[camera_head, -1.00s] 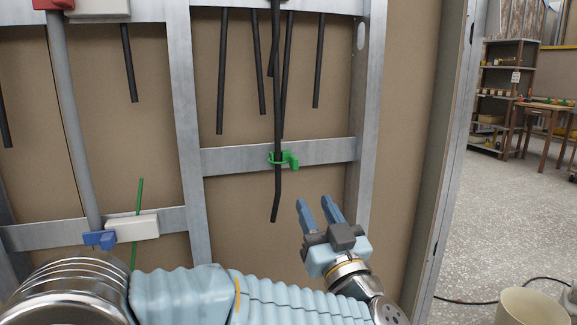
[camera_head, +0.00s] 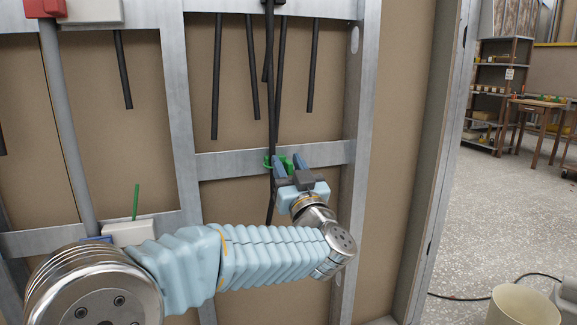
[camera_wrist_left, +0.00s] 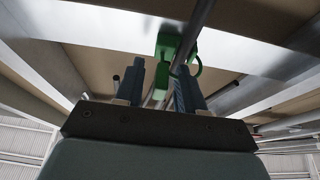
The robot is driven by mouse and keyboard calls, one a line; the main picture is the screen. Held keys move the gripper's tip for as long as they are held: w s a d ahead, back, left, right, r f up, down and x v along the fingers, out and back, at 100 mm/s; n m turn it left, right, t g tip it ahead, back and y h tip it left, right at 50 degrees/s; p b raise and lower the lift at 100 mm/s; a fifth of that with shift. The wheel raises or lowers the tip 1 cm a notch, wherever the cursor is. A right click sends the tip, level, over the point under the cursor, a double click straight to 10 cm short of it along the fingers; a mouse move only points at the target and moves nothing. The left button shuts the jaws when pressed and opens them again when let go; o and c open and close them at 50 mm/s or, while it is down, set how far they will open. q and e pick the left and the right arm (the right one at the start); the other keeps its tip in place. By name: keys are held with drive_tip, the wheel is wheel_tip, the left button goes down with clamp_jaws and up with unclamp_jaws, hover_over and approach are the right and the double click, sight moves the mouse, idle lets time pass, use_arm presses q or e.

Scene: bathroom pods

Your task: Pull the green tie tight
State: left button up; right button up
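The green tie (camera_head: 267,161) loops around a black hanging cable (camera_head: 271,120) at the metal crossbar (camera_head: 225,164). My left gripper (camera_head: 288,162) is at the tie, partly covering it in the head view. In the left wrist view, its two blue-grey fingers (camera_wrist_left: 160,67) stand apart. The tie's green head and loop (camera_wrist_left: 168,42) show just beyond the fingertips, with a green part between the fingers. I cannot tell whether either finger touches it. My right gripper is not in view.
Several other black cables (camera_head: 217,80) hang above the crossbar. A metal upright (camera_head: 362,110) stands close to the right of my gripper. At left are a grey pipe (camera_head: 66,130), a white box (camera_head: 128,233) and a short green strip (camera_head: 136,203).

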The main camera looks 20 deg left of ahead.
sight(292, 164)
use_arm(q)
clamp_jaws()
drive_tip(key=s+d, duration=0.1)
drive_tip(key=s+d+b, duration=0.1)
drive_tip(key=s, duration=0.1)
drive_tip(key=shift+s+d+f, duration=0.15)
drive_tip(key=shift+s+d, duration=0.1)
drive_tip(key=shift+d, duration=0.05)
unclamp_jaws()
drive_tip(key=shift+s, duration=0.1)
